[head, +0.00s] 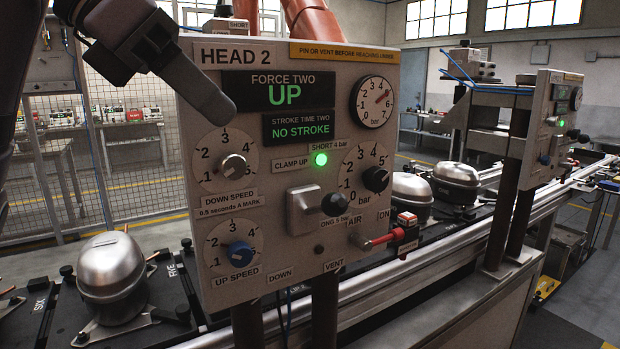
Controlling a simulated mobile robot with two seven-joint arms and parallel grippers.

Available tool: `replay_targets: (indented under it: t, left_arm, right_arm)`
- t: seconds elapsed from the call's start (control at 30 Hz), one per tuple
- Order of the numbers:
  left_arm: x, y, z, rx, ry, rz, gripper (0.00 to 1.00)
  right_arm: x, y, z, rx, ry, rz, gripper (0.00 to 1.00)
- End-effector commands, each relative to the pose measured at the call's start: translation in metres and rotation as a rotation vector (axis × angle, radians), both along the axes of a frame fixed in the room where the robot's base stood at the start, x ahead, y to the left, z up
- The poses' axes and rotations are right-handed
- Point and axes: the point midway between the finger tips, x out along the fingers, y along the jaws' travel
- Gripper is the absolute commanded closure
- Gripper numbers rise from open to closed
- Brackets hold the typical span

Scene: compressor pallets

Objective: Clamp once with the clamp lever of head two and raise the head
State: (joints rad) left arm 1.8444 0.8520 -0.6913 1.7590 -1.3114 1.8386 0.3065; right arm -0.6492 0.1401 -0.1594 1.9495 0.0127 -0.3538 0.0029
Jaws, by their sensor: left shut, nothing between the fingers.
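The head two panel (300,75) is a grey box reading "FORCE TWO UP" and "NO STROKE". The black-knobbed lever (335,203) juts from a silver block (303,210), between the "CLAMP UP" and "DOWN" labels. A green lamp (320,159) glows beside "CLAMP UP". The pressure gauge (375,100) sits at upper right. My left gripper (228,108) comes in from upper left, its fingers shut and empty, in front of the panel's upper left part. It is up and left of the lever, apart from it. My right gripper is out of view.
Down-speed (233,167), up-speed (240,254) and pressure (375,179) knobs surround the lever. A red-handled air valve (380,240) sticks out at lower right. Silver compressors, one at left (110,270), stand on the conveyor. Another control panel (555,120) stands at right.

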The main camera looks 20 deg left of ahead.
Motion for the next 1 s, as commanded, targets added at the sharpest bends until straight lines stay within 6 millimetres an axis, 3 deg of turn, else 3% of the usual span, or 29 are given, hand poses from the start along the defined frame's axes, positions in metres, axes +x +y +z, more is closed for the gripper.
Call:
replay_targets:
  t: [0.37,0.8,1.0]
  left_arm:
    - [0.004,-0.004,-0.006,-0.001,0.002,-0.002,1.00]
    - [0.044,-0.046,-0.068,-0.001,0.006,-0.003,1.00]
    - [0.062,-0.065,-0.086,-0.001,0.004,-0.004,1.00]
  right_arm:
    - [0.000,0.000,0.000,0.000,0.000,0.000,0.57]
    - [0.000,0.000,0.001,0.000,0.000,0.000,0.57]
    - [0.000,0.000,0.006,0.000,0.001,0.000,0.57]
